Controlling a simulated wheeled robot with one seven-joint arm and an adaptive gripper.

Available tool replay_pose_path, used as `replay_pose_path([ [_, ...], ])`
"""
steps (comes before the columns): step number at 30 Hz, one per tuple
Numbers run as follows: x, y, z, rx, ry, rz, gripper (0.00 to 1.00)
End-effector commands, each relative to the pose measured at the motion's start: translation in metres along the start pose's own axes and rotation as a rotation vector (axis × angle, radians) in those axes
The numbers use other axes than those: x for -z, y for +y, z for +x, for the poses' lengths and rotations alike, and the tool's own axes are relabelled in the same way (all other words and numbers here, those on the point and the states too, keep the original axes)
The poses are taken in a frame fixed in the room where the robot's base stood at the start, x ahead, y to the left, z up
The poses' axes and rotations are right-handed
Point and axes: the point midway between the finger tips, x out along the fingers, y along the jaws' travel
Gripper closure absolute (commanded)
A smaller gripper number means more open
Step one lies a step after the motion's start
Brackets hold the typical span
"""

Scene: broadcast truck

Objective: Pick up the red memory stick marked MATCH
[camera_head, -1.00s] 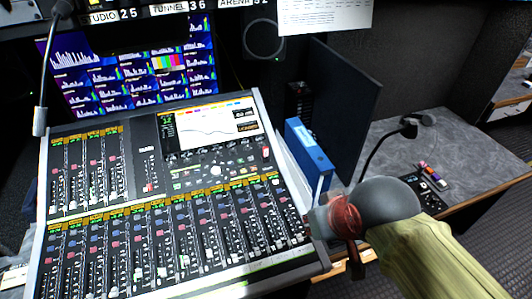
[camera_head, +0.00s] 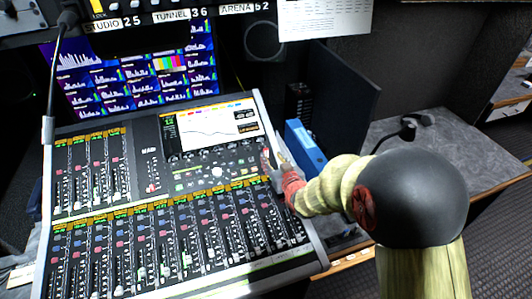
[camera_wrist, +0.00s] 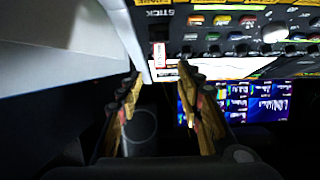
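A small red and white stick (camera_wrist: 159,50) stands in the mixing console's panel beside a label reading STICK in the wrist view. Its lettering is too small to read. In the head view it is a small reddish mark (camera_head: 265,157) at the console's upper right edge. My gripper (camera_wrist: 159,73) is open and empty, its two fingers spread to either side of the stick's line and just short of it. In the head view my gripper (camera_head: 279,166) is at the console's right edge, beside the stick.
The mixing console (camera_head: 150,205) fills the left and middle. A blue binder (camera_head: 304,147) stands close to the right of my gripper. A black panel (camera_head: 343,100) rises behind it. A grey desk (camera_head: 465,150) lies at right, partly hidden by my arm.

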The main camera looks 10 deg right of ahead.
Motion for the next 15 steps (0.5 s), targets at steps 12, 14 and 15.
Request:
replay_pose_path([
  [12, -0.002, -0.001, 0.037, 0.005, 0.017, 0.001, 0.64],
  [14, -0.002, -0.001, 0.045, 0.005, 0.016, 0.001, 0.64],
  [15, -0.002, -0.001, 0.051, 0.005, 0.015, 0.001, 0.64],
])
